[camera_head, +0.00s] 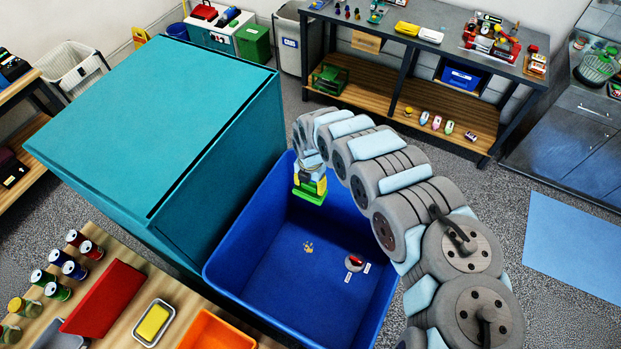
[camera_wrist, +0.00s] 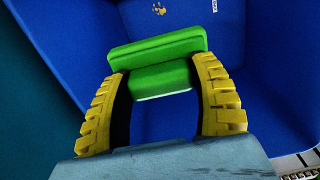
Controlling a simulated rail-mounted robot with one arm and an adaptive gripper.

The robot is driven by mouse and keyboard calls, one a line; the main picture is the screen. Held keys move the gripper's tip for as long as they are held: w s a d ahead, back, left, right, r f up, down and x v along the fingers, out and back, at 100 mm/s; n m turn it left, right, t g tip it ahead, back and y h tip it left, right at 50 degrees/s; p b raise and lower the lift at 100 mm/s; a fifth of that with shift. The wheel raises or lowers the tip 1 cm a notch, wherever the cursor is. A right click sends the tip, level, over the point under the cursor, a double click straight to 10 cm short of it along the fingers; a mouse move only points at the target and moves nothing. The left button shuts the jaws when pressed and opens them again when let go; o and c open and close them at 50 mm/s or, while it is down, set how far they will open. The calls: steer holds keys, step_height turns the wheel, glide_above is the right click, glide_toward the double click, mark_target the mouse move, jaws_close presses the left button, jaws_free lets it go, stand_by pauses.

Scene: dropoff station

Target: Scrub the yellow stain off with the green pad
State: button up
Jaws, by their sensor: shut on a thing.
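The green pad (camera_wrist: 158,62) is held between the two yellow fingers of my gripper (camera_wrist: 160,75). My gripper (camera_head: 311,186) is shut on it and points down inside the far left part of the blue bin (camera_head: 225,272), apart from the bin's floor. The yellow stain (camera_head: 308,247) is a small paw-like mark on the blue surface inside the bin. It lies below and a little left of centre, with a gap between it and the pad. The stain also shows at the top of the wrist view (camera_wrist: 160,9).
A red and white round thing with small labels (camera_head: 354,262) is in the bin, right of the stain. A large teal box (camera_head: 150,120) stands close on the left. A wooden table (camera_head: 110,325) with cans, a red case and a yellow sponge (camera_head: 153,323) is at front left.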

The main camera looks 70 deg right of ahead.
steer(key=shift+f, duration=0.95)
step_height(320, 180, down, 46)
steer(key=b, duration=3.9)
steer(key=shift+f, duration=0.15)
steer(key=shift+d, duration=0.15)
